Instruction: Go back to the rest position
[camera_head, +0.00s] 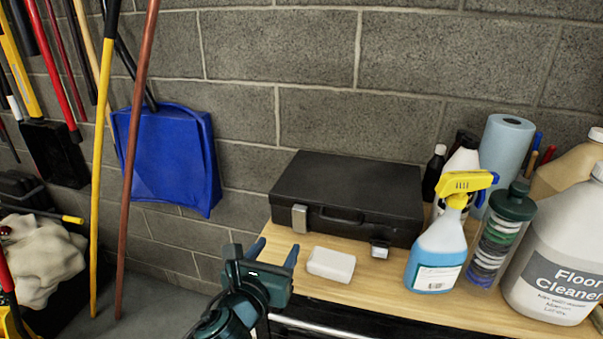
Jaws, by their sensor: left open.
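My left gripper (274,252) is dark teal and shows at the lower middle, at the front left edge of the wooden table (387,283). Its two bluish fingertips are apart, with nothing visible between them. A white block (331,264) lies on the table just right of the fingers, apart from them as far as I can tell. A clear container with a dark green lid (492,240) holds a stack of dark and light discs, perhaps the buffer pads. It stands right of the spray bottle. My right gripper is not in view.
A black case (350,190) lies behind the white block. A spray bottle (437,250), a blue paper roll (506,150) and a floor cleaner jug (560,250) crowd the right. Long handles and a blue dustpan (172,155) stand left against the block wall.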

